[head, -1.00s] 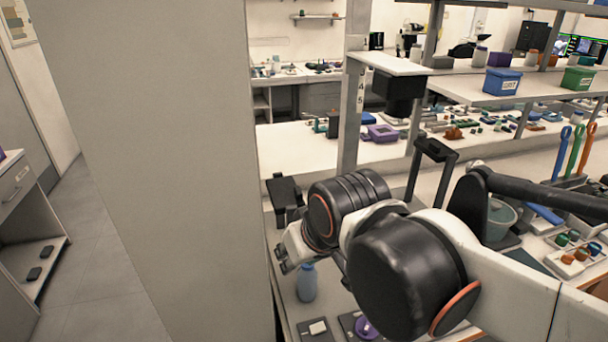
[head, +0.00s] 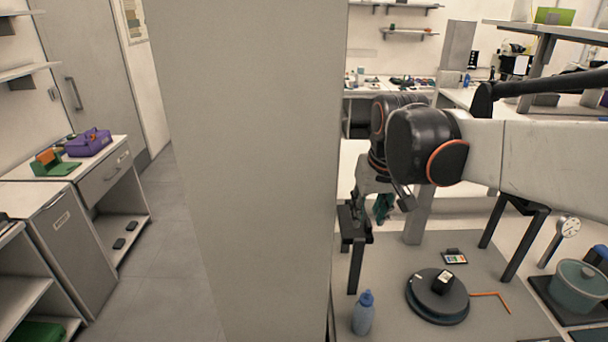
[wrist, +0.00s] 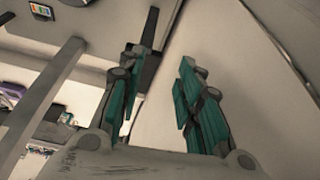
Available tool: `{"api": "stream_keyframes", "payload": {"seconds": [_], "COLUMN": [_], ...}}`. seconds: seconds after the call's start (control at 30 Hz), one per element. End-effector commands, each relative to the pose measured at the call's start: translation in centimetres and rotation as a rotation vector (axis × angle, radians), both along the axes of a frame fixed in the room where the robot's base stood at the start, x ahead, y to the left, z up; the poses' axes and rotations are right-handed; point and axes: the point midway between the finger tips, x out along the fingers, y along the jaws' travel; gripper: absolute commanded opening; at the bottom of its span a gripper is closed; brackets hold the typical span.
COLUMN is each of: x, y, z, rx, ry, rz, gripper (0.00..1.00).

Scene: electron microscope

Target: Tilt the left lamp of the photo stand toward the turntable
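The black turntable (head: 437,297) lies on a grey mat (head: 390,270) in the head view, with a small dark box (head: 443,281) on it. The left lamp (head: 354,226) is a black head on a dark post, left of the turntable and near the big pale panel. My gripper (head: 384,208), with teal fingers, is just right of the lamp head; contact cannot be told. In the wrist view my gripper (wrist: 160,62) is open, its fingers apart. A dark bar (wrist: 148,45) passes behind the left finger. Part of the gripper is hidden by my wrist in the head view.
A tall pale panel (head: 255,170) stands close on the left. A blue bottle (head: 363,313) stands at the mat's front. Black posts (head: 525,245) stand right of the turntable. A colour card (head: 454,257) and an orange angled rod (head: 492,296) lie near it.

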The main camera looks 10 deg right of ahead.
Motion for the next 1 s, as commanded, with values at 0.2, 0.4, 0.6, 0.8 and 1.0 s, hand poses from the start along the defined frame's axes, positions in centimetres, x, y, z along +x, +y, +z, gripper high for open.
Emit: {"api": "stream_keyframes", "payload": {"seconds": [0.2, 0.4, 0.6, 0.8, 1.0], "x": [4.5, 8.0, 11.3, 13.2, 13.8], "y": [-2.1, -4.0, -6.1, -7.5, -8.0], "z": [1.2, 1.1, 0.4, -0.6, -1.4], "rx": [0.010, 0.021, 0.034, 0.044, 0.048], "ry": [0.082, 0.159, 0.232, 0.284, 0.300], "rz": [-0.029, -0.053, -0.077, -0.092, -0.097], "gripper": [0.33, 0.33, 0.33, 0.33, 0.33]}}
